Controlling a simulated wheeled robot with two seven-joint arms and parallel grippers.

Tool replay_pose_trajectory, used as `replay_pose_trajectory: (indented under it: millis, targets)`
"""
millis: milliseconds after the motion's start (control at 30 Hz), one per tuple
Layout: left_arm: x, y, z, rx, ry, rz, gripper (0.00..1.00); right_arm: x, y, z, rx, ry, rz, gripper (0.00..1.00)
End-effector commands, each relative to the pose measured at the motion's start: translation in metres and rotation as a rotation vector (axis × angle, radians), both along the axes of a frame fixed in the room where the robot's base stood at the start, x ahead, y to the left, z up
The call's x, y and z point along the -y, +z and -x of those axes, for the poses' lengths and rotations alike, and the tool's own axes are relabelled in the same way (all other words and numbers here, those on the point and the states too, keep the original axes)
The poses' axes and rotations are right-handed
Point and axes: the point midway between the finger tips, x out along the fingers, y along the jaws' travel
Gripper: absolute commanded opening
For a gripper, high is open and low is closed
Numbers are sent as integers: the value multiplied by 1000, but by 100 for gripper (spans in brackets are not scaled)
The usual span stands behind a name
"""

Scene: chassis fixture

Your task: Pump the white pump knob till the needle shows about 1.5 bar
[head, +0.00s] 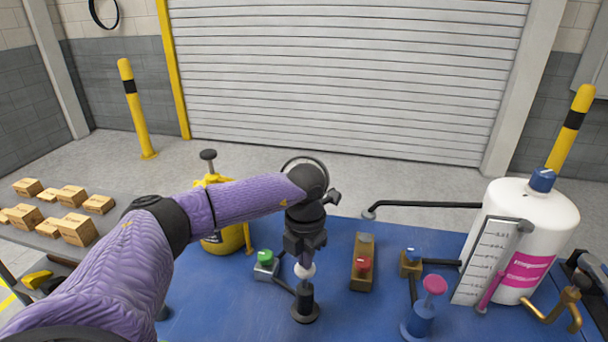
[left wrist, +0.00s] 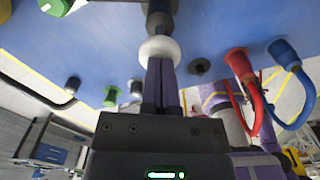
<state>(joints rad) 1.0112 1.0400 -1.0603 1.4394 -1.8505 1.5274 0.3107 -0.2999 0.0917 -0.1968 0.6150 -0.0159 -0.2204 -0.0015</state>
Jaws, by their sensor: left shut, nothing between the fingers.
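The white pump knob (head: 305,270) sits on top of a dark upright pump (head: 306,305) on the blue bench top. My left gripper (head: 304,257) points down over the knob from directly above. In the left wrist view its shut fingers (left wrist: 159,66) end at the white knob (left wrist: 160,48); they seem to touch it, with nothing between them. A round dark rim (head: 318,159) shows behind my left wrist, perhaps a gauge; its face is mostly hidden. I cannot see a needle. My right gripper is not in view.
On the blue bench (head: 224,310) stand a green knob (head: 265,256), a red knob (head: 364,264), a blue-capped valve (head: 412,256) and a pink-topped plunger (head: 434,285). A white tank (head: 548,215) with a scale plate (head: 483,262) is at right. A yellow canister (head: 228,240) is behind my left arm.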

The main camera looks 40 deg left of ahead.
Motion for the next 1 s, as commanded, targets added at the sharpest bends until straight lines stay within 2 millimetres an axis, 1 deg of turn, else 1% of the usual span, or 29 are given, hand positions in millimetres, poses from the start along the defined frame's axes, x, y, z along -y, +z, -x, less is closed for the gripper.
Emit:
replay_pose_trajectory:
  millis: [33, 100, 467, 567, 1000]
  targets:
    - [0, 16, 0, 1, 0, 0, 0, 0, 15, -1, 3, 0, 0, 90]
    - [0, 22, 0, 1, 0, 0, 0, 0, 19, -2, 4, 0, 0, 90]
    - [0, 17, 0, 1, 0, 0, 0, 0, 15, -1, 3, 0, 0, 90]
    - [0, 13, 0, 0, 0, 0, 0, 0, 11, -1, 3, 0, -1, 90]
    - [0, -28, 0, -1, 1, 1, 0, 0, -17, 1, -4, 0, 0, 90]
